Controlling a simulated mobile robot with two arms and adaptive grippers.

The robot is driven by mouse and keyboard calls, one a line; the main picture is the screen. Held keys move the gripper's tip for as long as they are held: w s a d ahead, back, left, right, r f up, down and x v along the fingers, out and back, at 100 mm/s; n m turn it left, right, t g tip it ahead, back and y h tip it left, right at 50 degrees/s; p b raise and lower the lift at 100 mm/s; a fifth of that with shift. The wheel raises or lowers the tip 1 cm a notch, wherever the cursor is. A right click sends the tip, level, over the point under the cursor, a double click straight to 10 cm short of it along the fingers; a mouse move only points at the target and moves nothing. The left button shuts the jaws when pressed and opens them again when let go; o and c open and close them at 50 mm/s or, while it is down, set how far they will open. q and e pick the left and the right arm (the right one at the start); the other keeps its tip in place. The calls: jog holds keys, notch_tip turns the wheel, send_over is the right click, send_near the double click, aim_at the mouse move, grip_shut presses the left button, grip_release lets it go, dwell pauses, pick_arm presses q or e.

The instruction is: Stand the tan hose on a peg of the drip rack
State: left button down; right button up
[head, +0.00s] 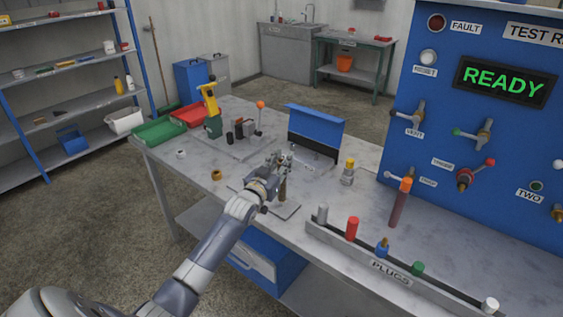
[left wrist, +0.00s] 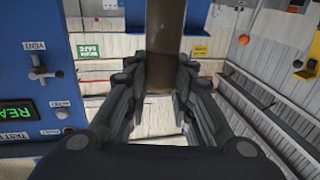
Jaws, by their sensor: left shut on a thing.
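My left gripper (head: 279,163) is over the middle of the workbench, shut on a brown-tan cylinder that I take for the tan hose (head: 283,190). In the left wrist view the hose (left wrist: 164,35) runs between the two dark fingers (left wrist: 160,88) and out past the top edge. In the head view its lower part hangs below the fingers, over a flat grey plate (head: 287,211). I cannot tell whether it touches the plate. I cannot make out the drip rack's pegs for certain; the gripper and arm hide part of this area. My right gripper is not in view.
A blue upright panel (head: 316,126) stands just behind the gripper. A blue test panel (head: 480,170) bounds the right. Green (head: 158,129) and red bins are at the far left end.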

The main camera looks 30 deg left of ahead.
pick_arm(q)
jog(key=shift+f+b, duration=0.75)
jog(key=shift+f, duration=0.45)
jog(key=c, duration=1.3)
grip_release()
jog(key=s+d, duration=0.1)
jog(key=s, duration=1.1)
jog(key=shift+d, duration=0.3)
